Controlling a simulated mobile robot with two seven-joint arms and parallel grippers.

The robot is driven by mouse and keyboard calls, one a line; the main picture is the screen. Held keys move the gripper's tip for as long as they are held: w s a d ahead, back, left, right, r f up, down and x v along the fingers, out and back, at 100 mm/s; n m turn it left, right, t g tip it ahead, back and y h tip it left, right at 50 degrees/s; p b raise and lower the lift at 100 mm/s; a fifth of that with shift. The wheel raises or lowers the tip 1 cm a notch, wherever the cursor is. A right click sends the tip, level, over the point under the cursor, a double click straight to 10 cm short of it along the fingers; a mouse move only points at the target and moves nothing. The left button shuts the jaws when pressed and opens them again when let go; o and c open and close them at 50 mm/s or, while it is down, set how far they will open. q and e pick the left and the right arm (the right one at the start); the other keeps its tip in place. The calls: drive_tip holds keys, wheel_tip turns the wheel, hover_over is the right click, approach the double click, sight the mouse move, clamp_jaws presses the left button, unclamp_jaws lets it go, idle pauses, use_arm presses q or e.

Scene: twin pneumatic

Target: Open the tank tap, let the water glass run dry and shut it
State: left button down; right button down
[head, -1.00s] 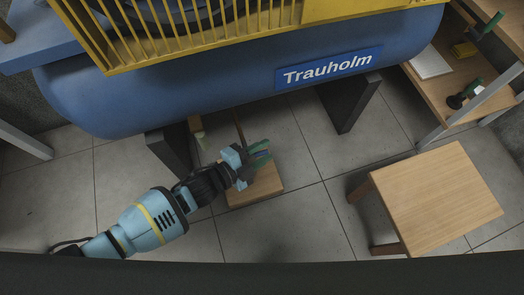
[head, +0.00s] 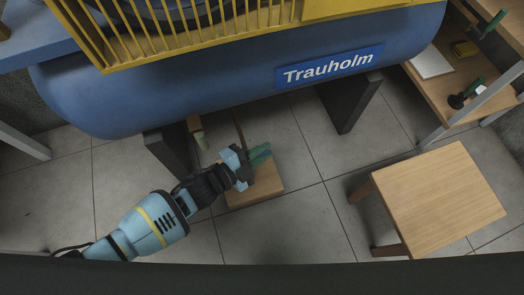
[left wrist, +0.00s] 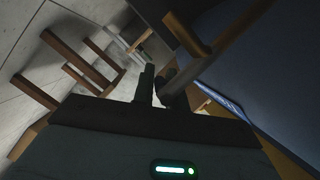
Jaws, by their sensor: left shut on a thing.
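The blue tank (head: 190,95) with the Trauholm label fills the upper part of the head view. A thin brown pipe (head: 238,128) comes down from its underside to my left gripper (head: 264,152). The green fingers are close together, shut on what seems to be the tank tap at the pipe's lower end; the fingers hide it. In the left wrist view the gripper (left wrist: 157,82) is dark, and the held part is too dim to make out. I cannot make out a water glass in either view. My right gripper is not in view.
A low wooden board (head: 262,190) lies beneath my left gripper. A small pale fitting (head: 199,134) hangs left of the pipe. Dark tank legs (head: 170,155) stand close by. A wooden stool (head: 436,195) and a shelf (head: 450,95) are at the right. Tiled floor is clear between.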

use_arm(q)
drive_tip(key=shift+r+n+t+h+b, duration=0.3)
drive_tip(key=shift+t+h+b, duration=0.3)
drive_tip(key=shift+h+b, duration=0.3)
drive_tip(key=shift+a+r+n+t+h, duration=0.15)
drive_tip(key=shift+r+n+t+h, duration=0.15)
drive_tip(key=shift+t+h, duration=0.25)
drive_tip(key=shift+a+r+n+t+h, duration=0.15)
drive_tip(key=shift+r+n+t+h, duration=0.15)
drive_tip(key=shift+t+h, duration=0.25)
drive_tip(key=shift+a+r+n+t+h, duration=0.1)
drive_tip(key=shift+r+n+t+h, duration=0.1)
drive_tip(key=shift+n+t+h, duration=0.3)
drive_tip(key=shift+a+r+t, duration=0.15)
drive_tip(key=shift+t, duration=0.45)
drive_tip(key=shift+a+r+n+t+h, duration=0.15)
drive_tip(key=shift+n+t+h, duration=0.25)
drive_tip(key=shift+n, duration=0.2)
drive_tip(key=shift+s, duration=0.1)
drive_tip(key=c, duration=1.5)
unclamp_jaws()
drive_tip(key=shift+o, duration=0.2)
drive_tip(key=shift+s, duration=0.15)
